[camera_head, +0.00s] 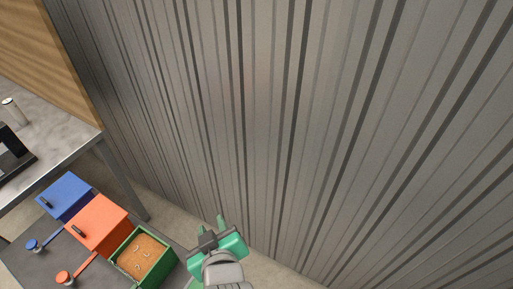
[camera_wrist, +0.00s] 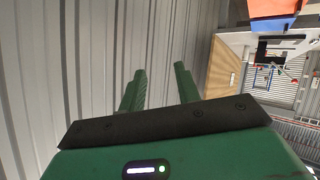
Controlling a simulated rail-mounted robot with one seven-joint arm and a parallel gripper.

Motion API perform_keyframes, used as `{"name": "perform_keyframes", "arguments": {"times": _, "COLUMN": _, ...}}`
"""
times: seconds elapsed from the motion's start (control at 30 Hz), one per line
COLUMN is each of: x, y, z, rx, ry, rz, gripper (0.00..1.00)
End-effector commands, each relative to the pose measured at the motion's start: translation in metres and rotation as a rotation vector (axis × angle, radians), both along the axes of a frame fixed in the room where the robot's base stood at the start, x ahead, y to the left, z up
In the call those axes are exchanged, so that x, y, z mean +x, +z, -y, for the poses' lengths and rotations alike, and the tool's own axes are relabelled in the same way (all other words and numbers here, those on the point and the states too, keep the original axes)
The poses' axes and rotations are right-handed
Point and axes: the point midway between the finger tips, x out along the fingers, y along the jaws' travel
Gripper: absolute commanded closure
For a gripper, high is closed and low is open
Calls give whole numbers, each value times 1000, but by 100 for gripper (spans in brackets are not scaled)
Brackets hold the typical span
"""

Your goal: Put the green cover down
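The green box (camera_head: 167,262) stands open at the lower middle in the head view, with brown, grainy contents showing inside. I cannot make out a separate green cover for certain. A small green piece (camera_head: 196,284) shows at the bottom edge beside my arm, too cut off to identify. My gripper (camera_head: 210,228) is just right of the green box in the head view, in front of the wall. In the wrist view my gripper (camera_wrist: 160,82) has two green fingers standing apart, with only wall between them.
An orange box (camera_head: 100,222) and a blue box (camera_head: 66,194) stand closed left of the green box on a dark surface. An orange scoop (camera_head: 66,277) and a blue scoop (camera_head: 33,245) lie before them. A grey table (camera_head: 60,130) is at left. The corrugated wall (camera_head: 300,120) rises behind.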

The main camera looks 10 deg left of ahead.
Motion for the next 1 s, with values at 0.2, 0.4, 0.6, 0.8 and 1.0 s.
{"name": "perform_keyframes", "arguments": {"times": 0.2, "x": 10, "y": 251, "z": 76, "rx": 291, "ry": -273, "rz": 530, "gripper": 68}}
{"name": "perform_keyframes", "arguments": {"times": 0.4, "x": -53, "y": 390, "z": 123, "rx": 499, "ry": -352, "rz": 889, "gripper": 68}}
{"name": "perform_keyframes", "arguments": {"times": 0.6, "x": -78, "y": 423, "z": 134, "rx": 560, "ry": -357, "rz": 990, "gripper": 68}}
{"name": "perform_keyframes", "arguments": {"times": 0.8, "x": -77, "y": 422, "z": 133, "rx": 559, "ry": -357, "rz": 986, "gripper": 68}}
{"name": "perform_keyframes", "arguments": {"times": 1.0, "x": -77, "y": 458, "z": 133, "rx": 563, "ry": -355, "rz": 983, "gripper": 68}}
